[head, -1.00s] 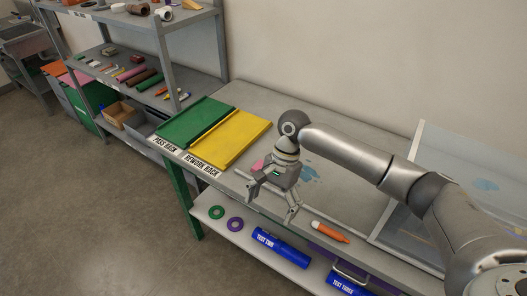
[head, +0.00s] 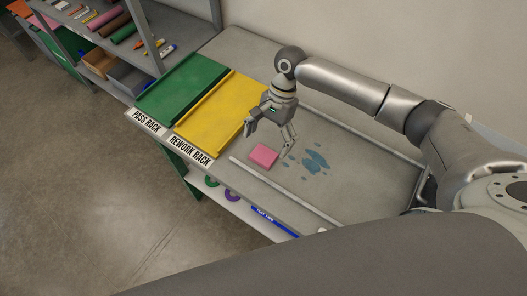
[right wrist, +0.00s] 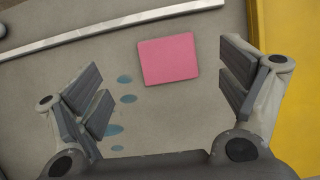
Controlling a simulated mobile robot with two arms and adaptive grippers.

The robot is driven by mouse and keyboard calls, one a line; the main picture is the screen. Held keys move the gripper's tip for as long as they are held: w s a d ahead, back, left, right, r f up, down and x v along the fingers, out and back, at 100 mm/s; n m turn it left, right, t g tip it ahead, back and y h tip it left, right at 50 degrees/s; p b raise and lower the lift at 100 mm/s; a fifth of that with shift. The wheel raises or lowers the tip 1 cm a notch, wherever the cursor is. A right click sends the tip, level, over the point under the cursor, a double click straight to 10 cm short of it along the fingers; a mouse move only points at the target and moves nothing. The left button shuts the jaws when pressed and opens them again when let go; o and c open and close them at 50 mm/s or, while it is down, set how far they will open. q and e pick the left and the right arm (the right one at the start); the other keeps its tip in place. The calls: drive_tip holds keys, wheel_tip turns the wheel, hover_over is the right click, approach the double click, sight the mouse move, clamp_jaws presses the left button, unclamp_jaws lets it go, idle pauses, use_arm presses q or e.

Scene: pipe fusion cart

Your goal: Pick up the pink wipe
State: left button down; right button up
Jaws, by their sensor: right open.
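The pink wipe (head: 263,156) is a flat pink square lying on the grey bench top (head: 372,190), just right of the yellow rack. In the right wrist view the wipe (right wrist: 168,59) lies between the spread fingers, closer to the right-hand one. My right gripper (head: 269,138) is open and empty above the bench, beside and over the wipe, not touching it as far as I can tell. The right wrist view also shows the open right gripper (right wrist: 160,98). My left gripper is not in view.
Blue stains (head: 315,161) mark the bench right of the wipe. The yellow rework rack (head: 215,120) and green pass rack (head: 182,88) lie to the left. A raised metal strip (head: 285,192) runs along the bench front. A blue tube (head: 273,221) sits on the lower shelf.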

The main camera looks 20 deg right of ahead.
sight(261, 158)
drive_tip(key=shift+s+a+f, duration=0.1)
drive_tip(key=shift+f, duration=0.3)
drive_tip(key=f+p, duration=0.1)
drive_tip(key=a+f, duration=0.1)
drive_tip(key=shift+a+f+p, duration=0.1)
drive_tip(key=shift+f+p, duration=0.25)
drive_tip(key=shift+x, duration=1.05)
drive_tip(key=shift+f, duration=0.2)
drive_tip(key=shift+f+p, duration=0.25)
drive_tip(key=shift+p, duration=0.2)
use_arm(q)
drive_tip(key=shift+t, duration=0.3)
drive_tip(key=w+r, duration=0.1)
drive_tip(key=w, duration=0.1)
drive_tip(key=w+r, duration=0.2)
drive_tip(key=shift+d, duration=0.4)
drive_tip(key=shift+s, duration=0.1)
use_arm(e)
drive_tip(key=shift+c, duration=0.4)
